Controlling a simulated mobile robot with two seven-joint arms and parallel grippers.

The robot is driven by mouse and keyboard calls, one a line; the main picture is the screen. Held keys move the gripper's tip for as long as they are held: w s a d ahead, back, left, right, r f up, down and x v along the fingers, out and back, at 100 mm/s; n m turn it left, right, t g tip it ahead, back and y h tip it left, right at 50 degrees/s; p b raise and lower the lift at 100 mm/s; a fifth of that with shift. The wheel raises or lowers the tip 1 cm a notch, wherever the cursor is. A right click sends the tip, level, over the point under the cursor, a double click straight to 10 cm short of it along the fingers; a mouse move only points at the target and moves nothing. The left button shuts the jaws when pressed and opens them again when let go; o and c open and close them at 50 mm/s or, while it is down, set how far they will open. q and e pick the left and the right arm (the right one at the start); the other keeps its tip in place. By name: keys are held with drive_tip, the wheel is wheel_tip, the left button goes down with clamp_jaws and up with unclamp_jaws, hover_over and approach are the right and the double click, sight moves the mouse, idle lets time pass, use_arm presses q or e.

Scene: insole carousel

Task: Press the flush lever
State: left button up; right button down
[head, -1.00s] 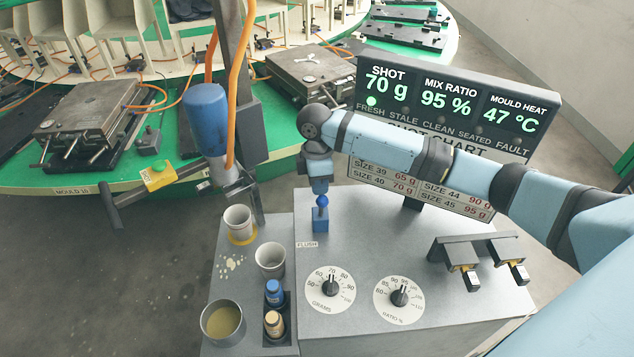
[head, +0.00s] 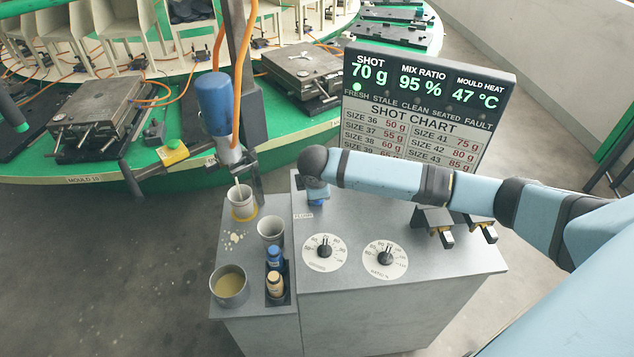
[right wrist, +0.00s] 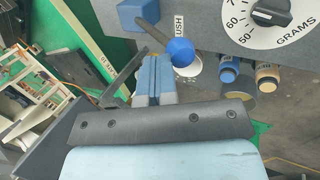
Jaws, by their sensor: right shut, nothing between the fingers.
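The flush lever shows in the right wrist view as a dark rod with a blue ball knob (right wrist: 180,51), running from a blue block (right wrist: 138,13) beside the FLUSH label. My right gripper (right wrist: 153,62) is shut and empty, with its fingertips just left of the knob in that view. Whether they touch it I cannot tell. In the head view my right gripper (head: 316,190) is over the lever's place at the console's back left, and hides most of it. Only a bit of deep blue shows below it. My left gripper is not in view.
A display board (head: 430,100) stands behind, reading 70 g, 95 % and 47 °C. A cup (head: 241,204) stands under the blue mixing head (head: 213,105); another cup, a pot and two bottles are nearby.

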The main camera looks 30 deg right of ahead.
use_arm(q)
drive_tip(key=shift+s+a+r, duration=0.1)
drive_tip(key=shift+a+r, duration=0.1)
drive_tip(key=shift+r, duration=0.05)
use_arm(e)
drive_tip(key=shift+s+a+f+t, duration=0.3)
drive_tip(key=shift+s+f+t, duration=0.3)
drive_tip(key=shift+f, duration=0.15)
drive_tip(key=r+p, duration=0.1)
drive_tip(key=w+r+p, duration=0.1)
drive_tip(key=r+p, duration=0.2)
drive_tip(key=shift+w+d+r+p, duration=0.15)
drive_tip(key=shift+w+d+p, duration=0.15)
drive_tip(key=shift+w+p, duration=0.1)
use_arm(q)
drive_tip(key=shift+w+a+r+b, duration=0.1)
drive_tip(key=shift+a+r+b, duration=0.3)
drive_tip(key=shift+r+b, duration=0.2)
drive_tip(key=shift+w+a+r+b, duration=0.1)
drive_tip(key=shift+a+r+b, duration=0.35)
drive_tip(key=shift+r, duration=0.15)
use_arm(e)
drive_tip(key=v, duration=0.9)
drive_tip(key=shift+a+r, duration=0.3)
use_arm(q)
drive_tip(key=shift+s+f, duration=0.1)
use_arm(e)
drive_tip(key=shift+w, duration=0.1)
